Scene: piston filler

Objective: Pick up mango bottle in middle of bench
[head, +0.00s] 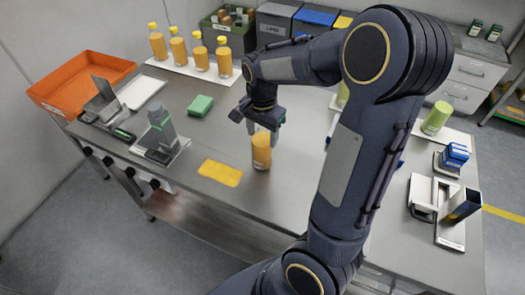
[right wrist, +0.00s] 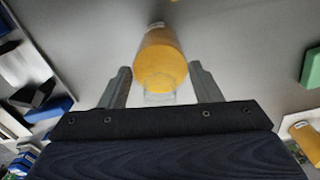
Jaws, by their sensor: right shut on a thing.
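The mango bottle (head: 262,152), orange-yellow, is upright near the middle of the grey bench (head: 225,125). My right gripper (head: 258,122) is above it, pointing down, shut on its top part. The gripper hides the top of the bottle in the head view. In the right wrist view the bottle (right wrist: 161,55) lies between the two fingers of my right gripper (right wrist: 161,88), with a clear part at its near end. I cannot tell whether its base touches the bench. My left gripper is not in view.
Several yellow-capped orange bottles (head: 200,58) stand on a white strip at the back. A green block (head: 200,106), a yellow patch (head: 220,173), a grey device (head: 160,130) and an orange tray (head: 75,88) are to the left.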

